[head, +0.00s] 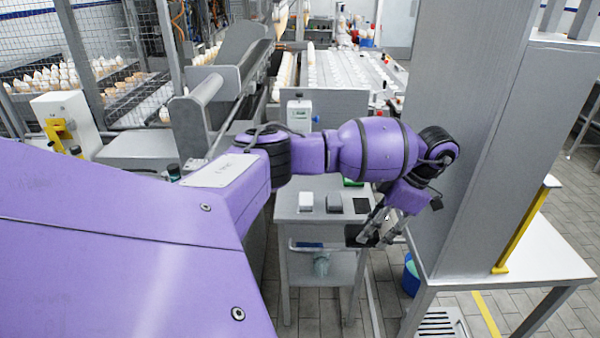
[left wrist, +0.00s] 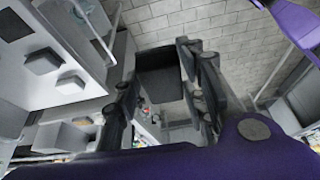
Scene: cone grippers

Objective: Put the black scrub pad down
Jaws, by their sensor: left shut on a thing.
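My left gripper (head: 370,236) is shut on the black scrub pad (head: 354,237) and holds it off the front right edge of the grey table (head: 318,228). In the left wrist view the black scrub pad (left wrist: 160,82) sits between the two fingers of the left gripper (left wrist: 163,95), with floor tiles behind it. The pad looks clear of the table. My right gripper is not in view.
On the table top stand a white block (head: 306,200), a grey block (head: 333,203) and a dark flat piece (head: 361,205), with a green item (head: 352,182) behind. A large grey cabinet (head: 468,140) rises close to the right of my arm. A blue bucket (head: 411,278) stands below.

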